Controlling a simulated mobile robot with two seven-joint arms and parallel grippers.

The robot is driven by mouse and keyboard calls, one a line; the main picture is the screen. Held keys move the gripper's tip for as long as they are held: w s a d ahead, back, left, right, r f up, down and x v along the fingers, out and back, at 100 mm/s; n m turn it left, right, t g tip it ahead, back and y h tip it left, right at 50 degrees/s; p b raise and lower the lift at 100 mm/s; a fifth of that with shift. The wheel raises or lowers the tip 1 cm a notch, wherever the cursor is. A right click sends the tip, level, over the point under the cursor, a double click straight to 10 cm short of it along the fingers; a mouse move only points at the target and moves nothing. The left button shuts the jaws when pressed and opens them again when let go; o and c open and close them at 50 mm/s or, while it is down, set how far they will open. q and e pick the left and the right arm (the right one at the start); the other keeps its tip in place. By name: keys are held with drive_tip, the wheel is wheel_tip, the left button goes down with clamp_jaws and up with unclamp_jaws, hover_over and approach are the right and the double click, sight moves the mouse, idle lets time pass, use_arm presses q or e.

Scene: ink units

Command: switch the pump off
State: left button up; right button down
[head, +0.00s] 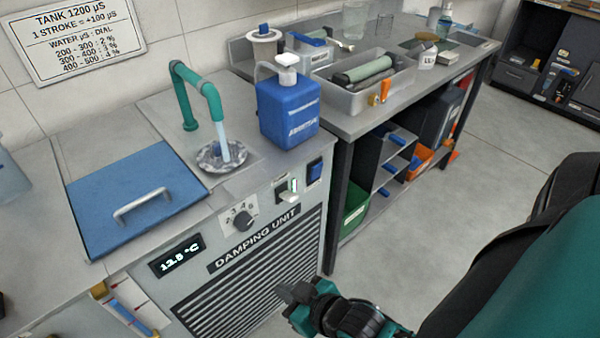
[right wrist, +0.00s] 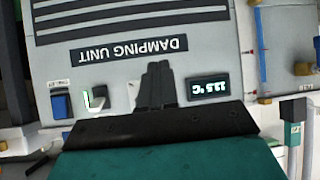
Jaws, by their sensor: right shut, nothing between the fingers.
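The grey damping unit front panel (head: 225,265) carries a small switch with a lit green-white strip (head: 288,190) and a dark blue switch (head: 314,171) to its right. Their small labels are too small to read. In the right wrist view the lit switch (right wrist: 96,99) and the blue switch (right wrist: 60,104) appear upside down, left of my fingers. Water runs from the teal spout (head: 197,98) into the round drain (head: 221,155). My right gripper (head: 286,291) is shut and empty, in front of the grille and below the switches; it also shows in the right wrist view (right wrist: 157,82). My left gripper is not in view.
A dial (head: 243,219) and a 12.5 °C display (head: 177,255) sit left of the switches. A blue bottle (head: 287,112) stands on the counter above them. A blue lid with a handle (head: 135,200) lies left. The floor (head: 420,200) to the right is clear.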

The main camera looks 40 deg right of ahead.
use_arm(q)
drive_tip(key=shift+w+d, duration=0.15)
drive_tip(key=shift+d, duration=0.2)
use_arm(e)
drive_tip(key=shift+w+d, duration=0.1)
drive_tip(key=shift+d, duration=0.25)
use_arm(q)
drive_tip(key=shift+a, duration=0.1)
use_arm(e)
drive_tip(key=shift+a, duration=0.15)
wheel_tip(320, 180, up, 10)
drive_tip(key=s+g+p, duration=0.2)
drive_tip(key=g, duration=0.4)
drive_tip(key=w+a+r+n+g+y, duration=0.1)
drive_tip(key=w+a+n, duration=0.2)
drive_tip(key=w+a, duration=0.2)
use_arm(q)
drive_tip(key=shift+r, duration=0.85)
use_arm(e)
drive_tip(key=w+d+r+m+g+h, duration=0.1)
drive_tip(key=w+d+r+m, duration=0.1)
drive_tip(key=w+d, duration=0.4)
drive_tip(key=w+d+r+m+g+h, duration=0.1)
drive_tip(key=w+d+r, duration=0.4)
drive_tip(key=d, duration=0.7)
drive_tip(key=shift+w+d+m+g+h, duration=0.15)
drive_tip(key=shift+w+m+g+h, duration=0.25)
drive_tip(key=shift+w+m, duration=0.6)
drive_tip(key=shift+w, duration=0.1)
